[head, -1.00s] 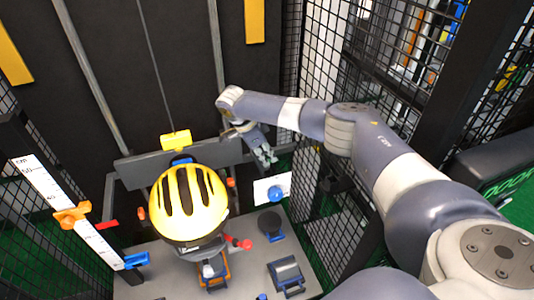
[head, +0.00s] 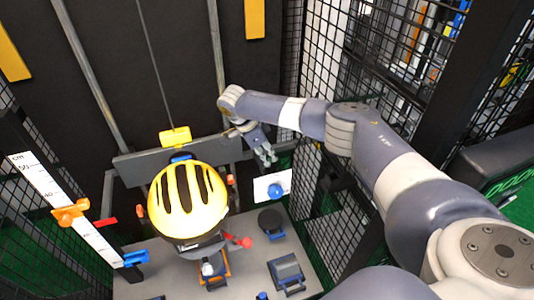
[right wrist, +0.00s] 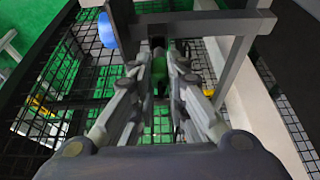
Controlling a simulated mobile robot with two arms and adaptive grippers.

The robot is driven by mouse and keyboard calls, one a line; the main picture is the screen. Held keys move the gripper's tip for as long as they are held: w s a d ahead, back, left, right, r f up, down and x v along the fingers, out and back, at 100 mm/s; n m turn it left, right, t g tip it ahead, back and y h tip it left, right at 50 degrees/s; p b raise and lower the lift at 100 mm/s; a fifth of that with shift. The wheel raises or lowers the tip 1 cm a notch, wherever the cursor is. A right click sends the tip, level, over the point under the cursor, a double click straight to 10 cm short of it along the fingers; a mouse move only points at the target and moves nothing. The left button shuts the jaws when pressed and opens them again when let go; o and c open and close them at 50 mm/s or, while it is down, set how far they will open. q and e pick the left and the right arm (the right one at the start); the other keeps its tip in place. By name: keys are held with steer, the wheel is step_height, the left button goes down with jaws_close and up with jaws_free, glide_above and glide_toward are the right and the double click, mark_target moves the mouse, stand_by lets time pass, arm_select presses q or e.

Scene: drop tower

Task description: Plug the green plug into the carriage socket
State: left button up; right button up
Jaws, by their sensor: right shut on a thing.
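My right gripper (head: 267,155) is near the right end of the carriage, a grey crossbar (head: 130,170) behind the yellow helmet. The plug cannot be made out in the head view. A grey frame bar (right wrist: 205,17) crosses just beyond the fingertips. I cannot make out the carriage socket clearly in either view. My left gripper is not in view.
A yellow and black helmet (head: 188,200) hangs in front of the carriage. A blue knob (head: 276,191) on a white panel is just below my right gripper. A height scale (head: 65,210) stands at left. Black mesh (head: 345,60) closes off the right side.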

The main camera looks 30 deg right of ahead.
steer(key=shift+f, duration=0.45)
steer(key=shift+f+b, duration=0.6)
steer(key=shift+f, duration=0.5)
steer(key=shift+a+f, duration=0.1)
steer(key=shift+f, duration=0.05)
steer(key=o, duration=0.9)
steer(key=v, duration=1.2)
steer(key=shift+f, duration=0.1)
